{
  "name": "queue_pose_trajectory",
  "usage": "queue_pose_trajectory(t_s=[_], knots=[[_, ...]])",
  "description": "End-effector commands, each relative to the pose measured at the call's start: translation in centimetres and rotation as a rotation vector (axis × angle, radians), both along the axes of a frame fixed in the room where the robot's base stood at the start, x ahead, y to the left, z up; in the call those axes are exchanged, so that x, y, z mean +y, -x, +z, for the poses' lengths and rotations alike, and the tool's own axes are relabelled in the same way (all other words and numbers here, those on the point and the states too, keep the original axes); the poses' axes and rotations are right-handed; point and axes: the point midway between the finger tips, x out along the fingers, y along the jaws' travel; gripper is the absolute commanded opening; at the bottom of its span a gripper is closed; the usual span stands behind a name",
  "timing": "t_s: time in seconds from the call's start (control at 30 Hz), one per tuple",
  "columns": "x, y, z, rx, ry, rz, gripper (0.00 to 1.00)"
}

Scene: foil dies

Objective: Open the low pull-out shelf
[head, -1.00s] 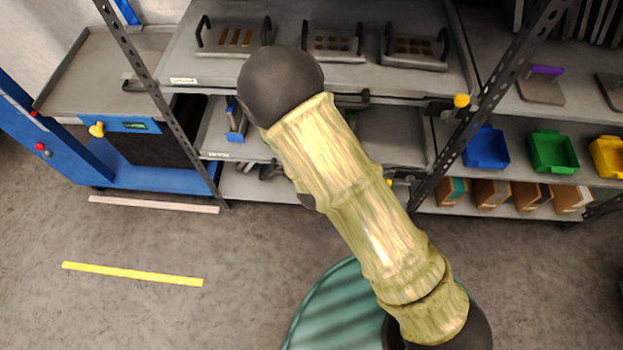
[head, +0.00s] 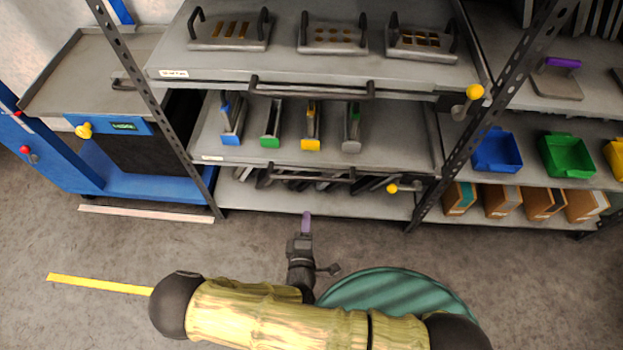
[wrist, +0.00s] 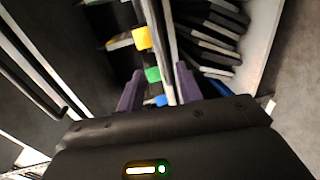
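The low pull-out shelf (head: 225,158) is the middle level of the grey rack and looks pushed in. It carries several upright tools with coloured ends. Its dark bar handle (head: 310,179) runs along the front, with a yellow knob (head: 392,188) to its right. My gripper (head: 305,222) appears in front of and below that handle in the head view, apart from it. In the wrist view the two purple fingers (wrist: 158,88) stand apart with nothing held. The shelf's pale front edge (wrist: 166,45) shows beyond and between them. Whether the handle lines up with the gap is unclear.
An upper pull-out shelf (head: 230,78) with its own handle (head: 312,94) carries handled plates. A fixed bottom shelf (head: 255,198) holds dark pieces. Rack posts (head: 140,95) (head: 480,125) flank the shelves. A blue cart (head: 150,180) stands at left.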

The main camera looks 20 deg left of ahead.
Motion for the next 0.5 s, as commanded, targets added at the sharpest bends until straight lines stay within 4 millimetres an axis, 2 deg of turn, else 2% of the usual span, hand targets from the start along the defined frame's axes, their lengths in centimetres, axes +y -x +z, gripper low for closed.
queue_pose_trajectory(t_s=[0.27,0.5], knots=[[0.4,-1.3,-0.3,0.002,-0.002,-0.002,0.36],[1.3,-4.9,-1.1,0.002,-0.003,-0.005,0.36]])
